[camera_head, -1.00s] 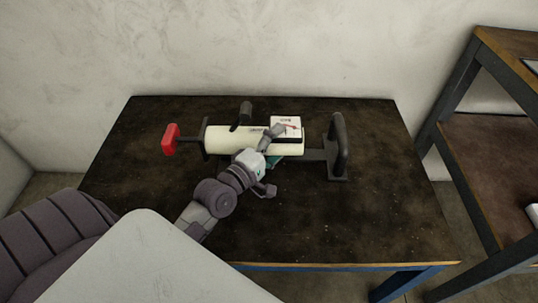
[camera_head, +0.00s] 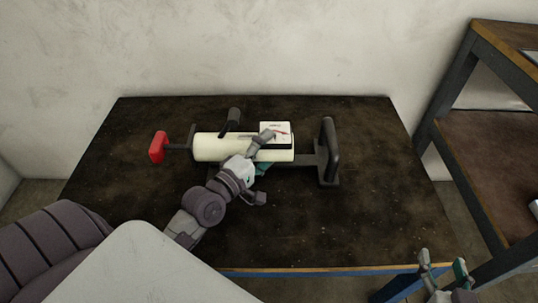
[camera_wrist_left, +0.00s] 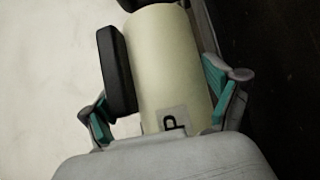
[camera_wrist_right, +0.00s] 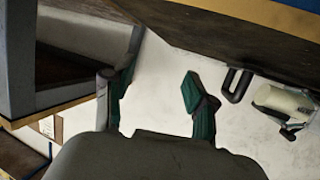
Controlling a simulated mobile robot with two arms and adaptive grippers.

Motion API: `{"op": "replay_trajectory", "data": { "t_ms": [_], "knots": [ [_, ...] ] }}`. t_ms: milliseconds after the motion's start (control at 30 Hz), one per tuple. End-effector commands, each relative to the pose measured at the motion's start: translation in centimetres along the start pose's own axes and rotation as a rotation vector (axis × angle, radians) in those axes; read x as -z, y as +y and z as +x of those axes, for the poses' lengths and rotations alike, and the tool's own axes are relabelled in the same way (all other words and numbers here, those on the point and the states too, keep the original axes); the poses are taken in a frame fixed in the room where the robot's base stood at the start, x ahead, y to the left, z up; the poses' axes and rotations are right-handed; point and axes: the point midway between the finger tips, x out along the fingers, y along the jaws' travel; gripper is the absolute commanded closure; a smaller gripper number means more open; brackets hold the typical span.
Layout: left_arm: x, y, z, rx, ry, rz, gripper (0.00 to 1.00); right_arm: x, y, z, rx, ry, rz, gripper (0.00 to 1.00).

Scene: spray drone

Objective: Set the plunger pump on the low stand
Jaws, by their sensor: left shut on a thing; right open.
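The plunger pump (camera_head: 214,147) is a cream cylinder with a white label, a red grip on its left and a black frame-shaped handle on its right. It lies lengthwise over the dark tabletop (camera_head: 330,225); I cannot tell whether it touches it. My left gripper (camera_head: 264,166) is shut around its barrel, with a finger on either side in the left wrist view (camera_wrist_left: 165,95). My right gripper (camera_head: 443,265) is open and empty near the table's front right corner. Which piece is the low stand I cannot tell.
A metal-framed shelf rack (camera_head: 500,150) with brown boards stands right of the table. A pale wall (camera_head: 300,45) is behind the table. The front and right of the tabletop are bare.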

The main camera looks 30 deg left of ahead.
Motion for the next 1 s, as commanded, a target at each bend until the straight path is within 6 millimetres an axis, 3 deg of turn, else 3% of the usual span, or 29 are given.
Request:
{"op": "replay_trajectory", "data": {
  "t_ms": [200, 400, 900, 933, 1000],
  "knots": [
    [0.2, -0.8, -0.4, -0.008, 0.001, 0.004, 0.81, 4.7, -0.7, 0.1, 0.017, 0.28, 0.003, 0.43],
    [0.3, -1.1, -0.6, -0.008, 0.002, 0.004, 0.81, 7.4, -1.1, -0.6, 0.026, 0.437, 0.006, 0.43],
    [0.3, -1.4, -0.6, -0.008, 0.002, 0.004, 0.81, 8.1, -1.1, -0.9, 0.028, 0.48, 0.007, 0.43],
    [0.2, -1.7, -0.7, -0.001, 0.001, 0.002, 0.08, 8.2, -1.2, -0.9, 0.028, 0.483, 0.007, 0.43],
    [0.2, -1.7, -0.7, -0.001, 0.001, 0.002, 0.0, 8.2, -1.2, -0.9, 0.028, 0.482, 0.007, 0.43]
  ]
}}
